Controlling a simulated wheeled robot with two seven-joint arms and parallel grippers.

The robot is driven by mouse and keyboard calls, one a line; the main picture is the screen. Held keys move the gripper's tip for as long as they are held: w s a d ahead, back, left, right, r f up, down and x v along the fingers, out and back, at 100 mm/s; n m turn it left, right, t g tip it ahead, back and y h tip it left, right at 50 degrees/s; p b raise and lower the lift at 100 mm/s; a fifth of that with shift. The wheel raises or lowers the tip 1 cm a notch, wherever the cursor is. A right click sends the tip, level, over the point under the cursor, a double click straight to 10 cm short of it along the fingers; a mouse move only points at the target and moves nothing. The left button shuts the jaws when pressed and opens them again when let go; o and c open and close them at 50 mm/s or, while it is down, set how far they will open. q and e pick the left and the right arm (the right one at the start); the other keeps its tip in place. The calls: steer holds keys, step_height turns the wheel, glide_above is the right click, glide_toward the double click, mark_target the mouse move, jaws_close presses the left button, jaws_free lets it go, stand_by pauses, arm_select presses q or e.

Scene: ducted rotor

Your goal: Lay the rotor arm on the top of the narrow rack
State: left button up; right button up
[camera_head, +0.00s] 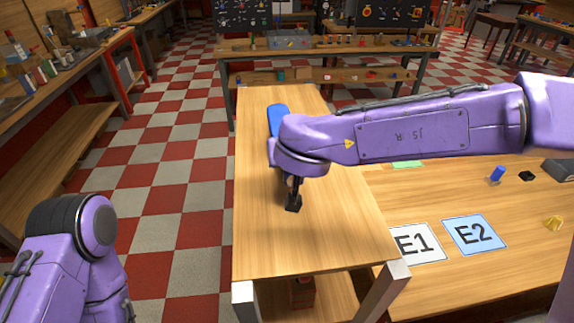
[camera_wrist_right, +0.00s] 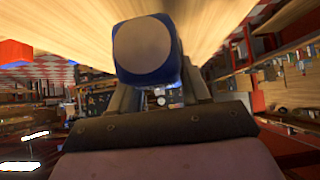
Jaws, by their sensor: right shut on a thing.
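The rotor arm (camera_head: 277,118) is a blue, long piece with a rounded far end, over the narrow rack. Its near part is hidden behind my right wrist. In the right wrist view the rotor arm's blue body with a round grey end face (camera_wrist_right: 143,48) sits between the dark fingers. The narrow rack (camera_head: 262,235) has a light wooden top on pale metal legs. I cannot tell whether the rotor arm touches the top. My left gripper is out of view.
A wooden table right of the rack carries white card E1 (camera_head: 416,243), pale-blue card E2 (camera_head: 473,234), a blue part (camera_head: 497,174), a black part (camera_head: 527,176) and a yellow part (camera_head: 553,223). The rack's near top is clear. A workbench (camera_head: 330,50) stands behind.

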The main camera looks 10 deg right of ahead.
steer(key=f, duration=0.3)
steer(key=shift+w+a+f, duration=0.25)
steer(key=shift+a+f, duration=0.05)
steer(key=shift+a, duration=0.1)
steer(key=shift+w+f, duration=0.15)
steer(key=shift+f, duration=0.1)
steer(key=shift+d, duration=0.1)
steer(key=o, duration=1.3)
steer(key=shift+f, duration=0.1)
steer(key=shift+s+r, duration=0.2)
steer(key=shift+r, duration=0.05)
steer(key=v, duration=1.1)
steer(key=shift+s+r, duration=0.25)
steer(key=shift+s, duration=0.1)
